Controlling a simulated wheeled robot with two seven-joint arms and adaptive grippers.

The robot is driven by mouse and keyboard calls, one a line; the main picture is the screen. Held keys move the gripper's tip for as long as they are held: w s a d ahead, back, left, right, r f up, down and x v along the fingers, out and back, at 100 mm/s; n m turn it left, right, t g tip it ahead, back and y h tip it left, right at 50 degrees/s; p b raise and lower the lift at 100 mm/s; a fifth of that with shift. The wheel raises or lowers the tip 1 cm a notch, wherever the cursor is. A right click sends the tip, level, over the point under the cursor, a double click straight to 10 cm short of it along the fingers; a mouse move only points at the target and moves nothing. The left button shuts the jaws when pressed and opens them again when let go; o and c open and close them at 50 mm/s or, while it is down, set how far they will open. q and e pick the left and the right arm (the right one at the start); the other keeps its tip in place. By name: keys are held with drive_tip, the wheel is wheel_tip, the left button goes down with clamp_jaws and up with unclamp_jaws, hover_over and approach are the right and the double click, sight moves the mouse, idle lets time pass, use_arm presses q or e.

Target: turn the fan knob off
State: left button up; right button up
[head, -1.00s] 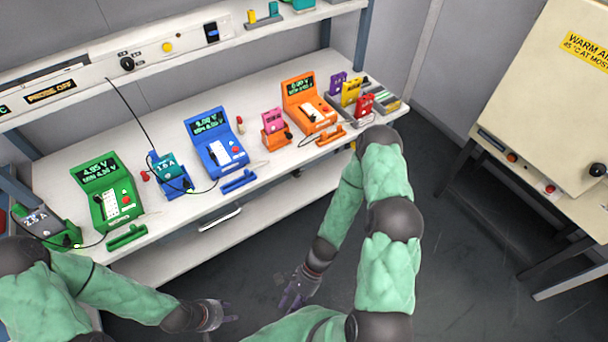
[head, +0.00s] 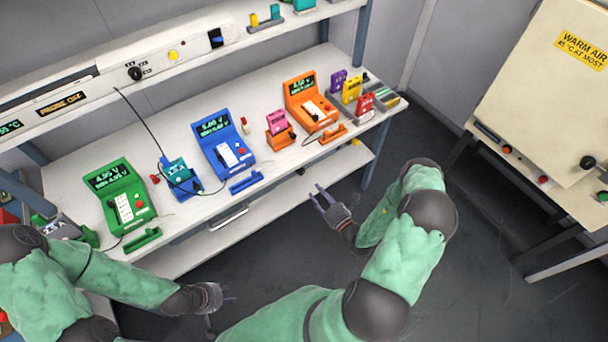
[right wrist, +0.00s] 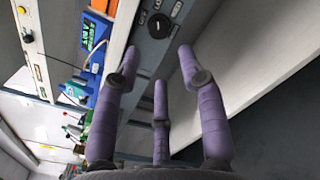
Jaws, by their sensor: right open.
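A black knob (right wrist: 160,25) with white marks around it sits on a grey panel in the right wrist view, beyond the gap between my fingertips. It appears in the head view as a small dark knob (head: 300,171) under the bench's front edge. Another black knob (head: 135,73) is on the white shelf panel. The labels are too small to tell which is the fan knob. My right gripper (head: 323,196) is open and empty in front of the bench; its purple fingers (right wrist: 158,52) are spread, apart from the knob. My left gripper (head: 230,294) is open and empty, low before the bench.
The white bench (head: 75,170) carries green (head: 125,205), blue (head: 224,148) and orange (head: 311,103) testers. A cream cabinet (head: 545,100) with a warm-air label and a black knob (head: 588,163) stands at right. The floor between is clear.

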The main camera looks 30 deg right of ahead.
sight(302, 174)
drive_tip(key=w, duration=0.3)
drive_tip(key=w+b, duration=0.1)
drive_tip(key=w, duration=0.2)
drive_tip(key=w+a, duration=0.1)
drive_tip(key=w, duration=0.2)
drive_tip(key=shift+w, duration=0.3)
clamp_jaws()
